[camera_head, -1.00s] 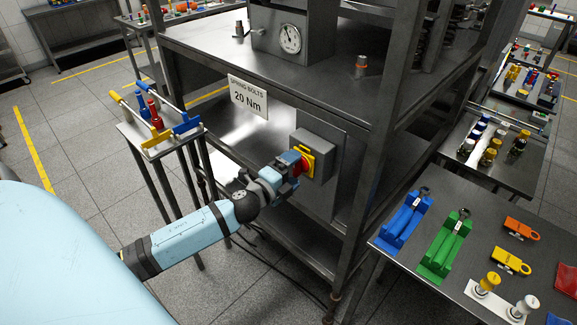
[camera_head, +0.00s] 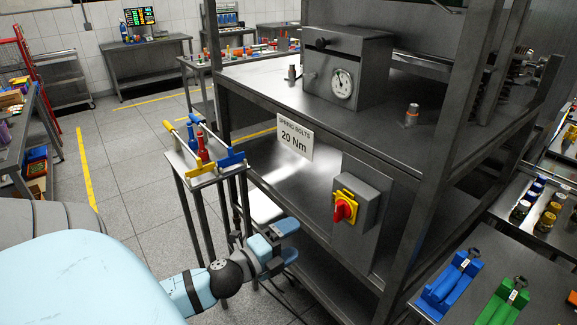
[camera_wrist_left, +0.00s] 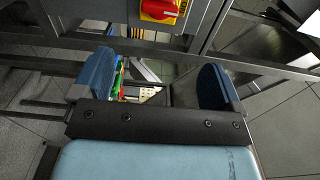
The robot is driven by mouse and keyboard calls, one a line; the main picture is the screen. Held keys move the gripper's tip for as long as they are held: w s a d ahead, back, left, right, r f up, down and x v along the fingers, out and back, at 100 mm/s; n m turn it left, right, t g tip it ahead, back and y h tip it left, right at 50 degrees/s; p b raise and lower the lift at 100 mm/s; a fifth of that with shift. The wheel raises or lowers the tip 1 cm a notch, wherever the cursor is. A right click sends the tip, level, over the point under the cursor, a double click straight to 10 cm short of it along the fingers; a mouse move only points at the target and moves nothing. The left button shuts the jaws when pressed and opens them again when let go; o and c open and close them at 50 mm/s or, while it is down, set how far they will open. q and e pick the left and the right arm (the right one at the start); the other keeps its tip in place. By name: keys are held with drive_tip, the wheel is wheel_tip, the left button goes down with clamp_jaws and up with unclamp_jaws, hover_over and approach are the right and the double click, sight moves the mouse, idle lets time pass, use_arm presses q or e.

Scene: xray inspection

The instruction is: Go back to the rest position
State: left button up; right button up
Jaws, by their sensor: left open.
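My left gripper (camera_head: 272,238) is in the lower middle of the head view, open and empty. It is apart from the red and yellow rotary switch (camera_head: 345,206), which is on a grey box to its right and a little higher. In the left wrist view the two blue fingers (camera_wrist_left: 155,85) stand wide apart with nothing held between them. The red knob (camera_wrist_left: 160,8) shows at the top edge there, beyond the fingers. My right gripper is in neither view.
A steel rack (camera_head: 300,82) with a gauge box (camera_head: 348,62) stands close by on the right. A small stand (camera_head: 190,170) with coloured tools is at the left of the gripper. A table with blue and green holders (camera_head: 448,285) is at lower right. Open tiled floor lies left.

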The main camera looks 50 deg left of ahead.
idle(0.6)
use_arm(q)
drive_tip(key=s+d+f+n+g+p, duration=0.1)
drive_tip(key=s+d+f+n+g, duration=0.2)
drive_tip(key=d+f+n, duration=0.5)
drive_tip(key=s+d+f+n+g+h+p, duration=0.1)
drive_tip(key=s+d+f+n+g, duration=0.3)
drive_tip(key=d+f+n, duration=0.4)
drive_tip(key=s+d+f+p, duration=0.1)
drive_tip(key=d+f, duration=0.2)
drive_tip(key=shift+s+f+h, duration=0.3)
drive_tip(key=shift+s, duration=0.1)
